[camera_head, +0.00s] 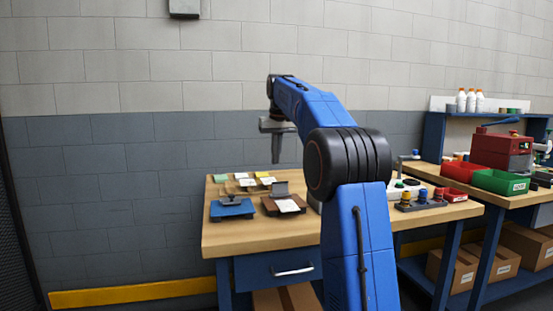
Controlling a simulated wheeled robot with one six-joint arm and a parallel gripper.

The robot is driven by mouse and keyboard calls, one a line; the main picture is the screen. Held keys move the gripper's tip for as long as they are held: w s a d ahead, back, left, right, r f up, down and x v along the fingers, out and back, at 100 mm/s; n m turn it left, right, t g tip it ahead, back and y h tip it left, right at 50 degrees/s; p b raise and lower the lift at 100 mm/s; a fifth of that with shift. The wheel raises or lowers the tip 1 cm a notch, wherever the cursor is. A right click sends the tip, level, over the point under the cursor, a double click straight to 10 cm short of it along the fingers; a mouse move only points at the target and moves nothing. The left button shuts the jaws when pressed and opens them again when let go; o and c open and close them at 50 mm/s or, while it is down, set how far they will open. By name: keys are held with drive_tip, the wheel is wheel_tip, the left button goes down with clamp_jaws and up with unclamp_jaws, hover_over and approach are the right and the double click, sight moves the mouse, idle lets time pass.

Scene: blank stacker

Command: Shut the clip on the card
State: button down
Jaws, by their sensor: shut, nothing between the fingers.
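A brown board (270,209) lies near the front of the wooden table, with a white card (288,205) on it. A grey flap (281,189), which looks like the clip, stands raised at the card's back edge. To its left a blue board (232,213) carries a low grey piece (230,201). My gripper (276,162) is shut and empty, pointing down above the boards' area. It is apart from the flap; its exact height and depth over the table are hard to tell.
Several small coloured cards (243,182) lie at the table's back left. Blocks with coloured knobs (422,196) stand at the right, beyond my arm. A red bin (463,171) and a green bin (499,182) sit on a second bench. My arm hides the table's middle.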

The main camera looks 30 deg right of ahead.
sight(279, 187)
drive_tip(key=x, duration=0.7)
drive_tip(key=shift+f, duration=0.35)
drive_tip(key=shift+s+a+r, duration=0.15)
drive_tip(key=shift+s, duration=0.4)
drive_tip(key=shift+s+a+r, duration=0.15)
drive_tip(key=shift+s, duration=0.45)
drive_tip(key=shift+s+a, duration=0.25)
drive_tip(key=shift+s, duration=0.55)
drive_tip(key=shift+s+r, duration=0.1)
drive_tip(key=shift+s, duration=0.1)
drive_tip(key=shift+s+r+t, duration=0.1)
drive_tip(key=shift+t, duration=0.3)
